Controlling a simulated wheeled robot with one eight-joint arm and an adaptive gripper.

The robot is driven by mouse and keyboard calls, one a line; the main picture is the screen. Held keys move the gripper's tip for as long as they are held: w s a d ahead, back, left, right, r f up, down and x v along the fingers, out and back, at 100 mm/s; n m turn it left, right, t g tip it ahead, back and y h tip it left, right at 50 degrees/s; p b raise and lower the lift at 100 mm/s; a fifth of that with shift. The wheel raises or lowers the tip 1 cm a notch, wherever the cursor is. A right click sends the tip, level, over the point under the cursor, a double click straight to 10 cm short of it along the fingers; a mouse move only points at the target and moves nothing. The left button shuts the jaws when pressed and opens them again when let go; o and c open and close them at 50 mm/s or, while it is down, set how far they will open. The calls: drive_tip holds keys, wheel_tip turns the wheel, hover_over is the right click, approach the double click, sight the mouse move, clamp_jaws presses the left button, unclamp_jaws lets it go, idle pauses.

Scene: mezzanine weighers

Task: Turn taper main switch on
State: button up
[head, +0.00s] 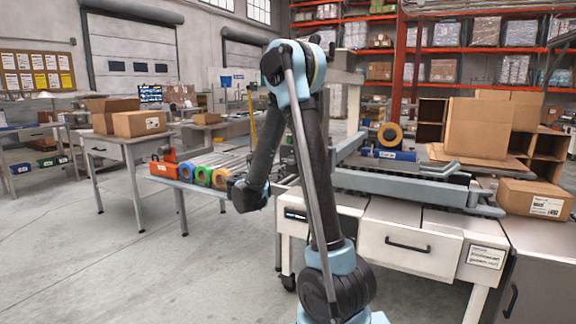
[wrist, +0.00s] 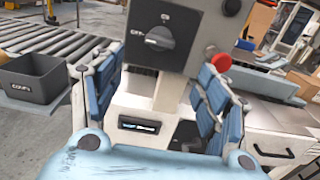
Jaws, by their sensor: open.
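In the wrist view a grey switch box with a dark rotary knob (wrist: 160,38) stands ahead of my gripper (wrist: 158,66). The knob's grip bar lies nearly level, with its left end toward a label that seems to read OFF. A smaller label sits above the knob and seems to read ON. My gripper is open, its blue-padded fingers spread to the left and right of the box's lower part, with nothing held. The knob is above and beyond the fingertips; I cannot tell how far. In the head view the gripper and knob are not clear behind my arm.
A red button (wrist: 221,62) sits at the box's right side. A dark bin (wrist: 38,80) and a roller conveyor (wrist: 50,42) are on the left. The taper bench (head: 408,238) has drawers; cartons (head: 530,199) stand on its right. Floor at left is open.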

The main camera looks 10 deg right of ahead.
drive_tip(key=x, duration=1.4)
drive_tip(key=shift+w+d, duration=0.25)
drive_tip(key=shift+w, duration=0.05)
drive_tip(key=c, duration=1.1)
